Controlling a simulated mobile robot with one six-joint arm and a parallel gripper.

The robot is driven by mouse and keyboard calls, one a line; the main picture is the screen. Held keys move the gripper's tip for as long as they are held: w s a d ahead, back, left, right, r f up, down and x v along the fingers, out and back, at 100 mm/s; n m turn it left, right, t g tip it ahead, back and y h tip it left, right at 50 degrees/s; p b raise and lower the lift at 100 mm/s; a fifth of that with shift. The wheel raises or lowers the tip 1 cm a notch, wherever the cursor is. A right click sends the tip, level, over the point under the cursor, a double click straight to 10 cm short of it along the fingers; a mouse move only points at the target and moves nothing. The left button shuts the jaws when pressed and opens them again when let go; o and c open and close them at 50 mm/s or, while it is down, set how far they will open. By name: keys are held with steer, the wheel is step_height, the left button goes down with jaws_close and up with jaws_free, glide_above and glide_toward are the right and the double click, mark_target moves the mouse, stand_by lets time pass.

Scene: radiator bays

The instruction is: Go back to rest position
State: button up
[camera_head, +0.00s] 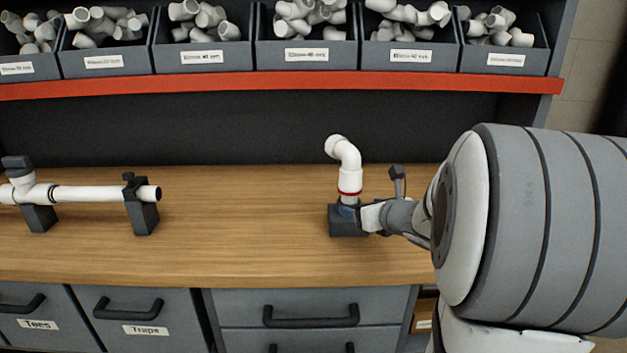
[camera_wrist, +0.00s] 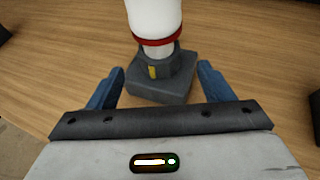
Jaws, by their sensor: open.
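My gripper (camera_wrist: 160,88) is open, with one blue finger on either side of a dark grey pipe stand in the wrist view. The stand (camera_head: 347,221) sits on the wooden workbench (camera_head: 245,240). A white elbow pipe (camera_head: 348,170) with a red ring stands upright in it, its bend pointing up and to the left. In the wrist view the pipe's white lower part (camera_wrist: 155,18) and red ring show just beyond the fingers. I cannot tell whether the fingers touch the stand. In the head view my gripper's fingertips are partly hidden by the stand and wrist.
A white pipe assembly (camera_head: 95,193) rests on two dark holders at the bench's left. Grey bins (camera_head: 306,55) of white fittings line a shelf with a red edge (camera_head: 300,84) above. Labelled drawers (camera_head: 140,315) lie below. The bench between the assembly and the stand is clear.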

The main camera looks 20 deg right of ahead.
steer(key=s+a+r+n+g+y+p, duration=0.1)
steer(key=s+a+n+g+y+p, duration=0.15)
steer(key=s+a+n, duration=0.4)
steer(key=s+a+r+n+g+y+p, duration=0.2)
steer(key=s+a+n+g+p, duration=0.1)
steer(key=a+n, duration=0.7)
steer(key=s+r+n+g+h+p, duration=0.1)
steer(key=s+n+g+h+p, duration=0.4)
steer(key=s+n, duration=0.9)
steer(key=n+h, duration=0.1)
steer(key=n, duration=0.3)
steer(key=shift+s+d+r, duration=0.15)
steer(key=shift+d+r, duration=0.05)
steer(key=shift+d, duration=0.05)
